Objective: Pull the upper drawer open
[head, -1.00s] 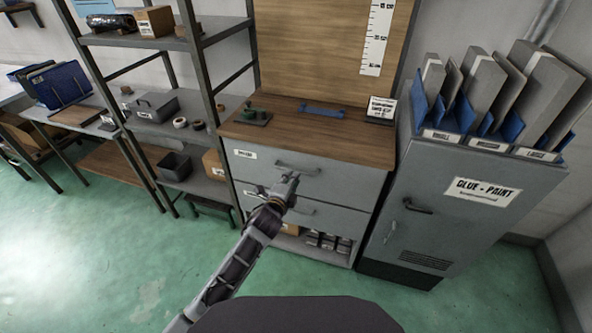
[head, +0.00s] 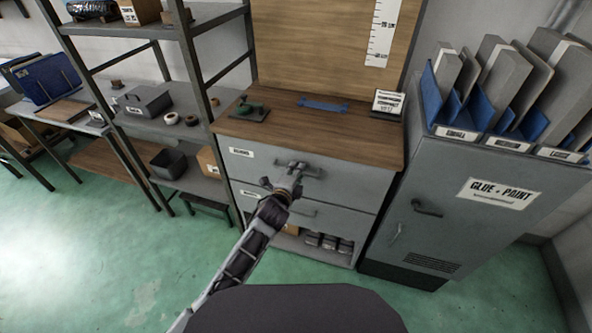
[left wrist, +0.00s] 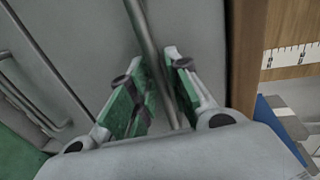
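The upper drawer (head: 345,183) is the grey front just under the wooden worktop, with a small white label at its left. It looks shut, flush with the cabinet. Its bar handle (head: 312,172) is partly hidden by my left gripper (head: 291,172), which is at the handle. In the left wrist view the handle bar (left wrist: 152,45) runs between the two green-padded fingers of the left gripper (left wrist: 160,85). The fingers are apart, with a gap visible beside the bar. My right gripper is not in either view.
A lower drawer (head: 340,219) with its own handle sits below, above an open shelf of dark boxes. A grey glue and paint cabinet (head: 450,235) stands close at the right. A metal rack (head: 205,80) stands at the left. The green floor in front is clear.

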